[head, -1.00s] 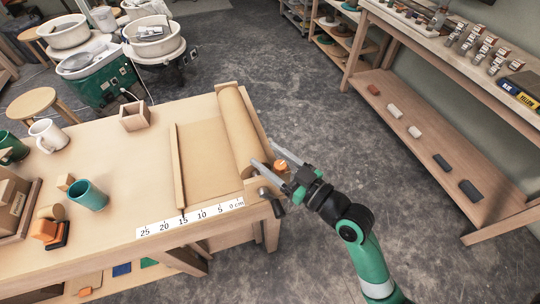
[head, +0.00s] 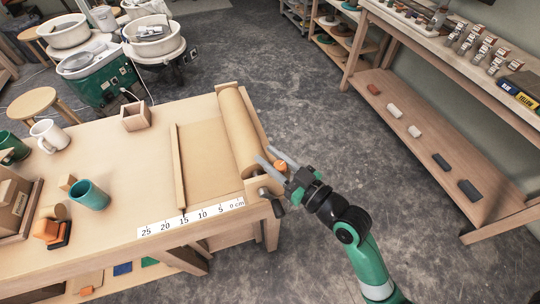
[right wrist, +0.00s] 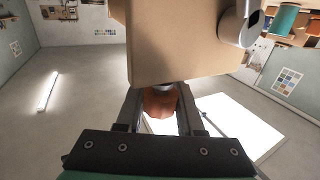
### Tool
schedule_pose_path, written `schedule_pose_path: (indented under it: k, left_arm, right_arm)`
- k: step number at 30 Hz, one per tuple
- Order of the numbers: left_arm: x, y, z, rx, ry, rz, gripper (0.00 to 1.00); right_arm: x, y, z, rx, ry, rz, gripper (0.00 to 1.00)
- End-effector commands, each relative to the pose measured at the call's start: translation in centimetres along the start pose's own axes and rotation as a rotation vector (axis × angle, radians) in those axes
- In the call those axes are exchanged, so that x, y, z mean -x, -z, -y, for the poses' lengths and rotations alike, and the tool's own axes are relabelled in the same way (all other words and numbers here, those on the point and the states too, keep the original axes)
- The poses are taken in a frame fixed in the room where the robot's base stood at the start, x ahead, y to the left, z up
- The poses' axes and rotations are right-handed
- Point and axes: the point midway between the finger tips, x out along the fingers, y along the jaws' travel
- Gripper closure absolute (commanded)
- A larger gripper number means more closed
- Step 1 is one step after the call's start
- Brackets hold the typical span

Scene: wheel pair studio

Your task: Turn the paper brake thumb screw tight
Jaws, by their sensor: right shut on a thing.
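The orange thumb screw (head: 280,165) sits at the right front end of the paper roll holder on the table. My right gripper (head: 267,154) reaches in from the lower right, with a finger on each side of the screw. In the right wrist view the orange screw (right wrist: 160,103) is between the fingers, under a wooden block of the holder (right wrist: 172,45), and the gripper is shut on it. The brown paper roll (head: 239,130) lies along the holder, with paper drawn out to the left. My left gripper is not in view.
A dark crank handle (head: 276,205) hangs at the table's front corner near my gripper. A centimetre scale (head: 190,218) runs along the front edge. A wooden bar (head: 180,167) lies across the paper. Mugs and a wooden box (head: 135,116) stand further left.

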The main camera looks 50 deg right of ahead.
Motion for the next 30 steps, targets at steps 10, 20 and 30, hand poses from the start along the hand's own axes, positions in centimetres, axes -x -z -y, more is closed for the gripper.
schedule_pose_path:
  k: [10,20,30]
  left_arm:
    - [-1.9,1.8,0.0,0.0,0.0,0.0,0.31]
    - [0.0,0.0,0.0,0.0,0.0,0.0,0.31]
    - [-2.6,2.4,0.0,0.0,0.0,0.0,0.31]
  right_arm:
    - [0.0,0.2,-0.2,0.003,-0.159,0.001,1.0]
    - [0.1,-0.3,-0.9,-0.002,-0.384,-0.004,1.0]
    - [0.5,0.7,-1.6,0.004,-0.58,0.005,1.0]
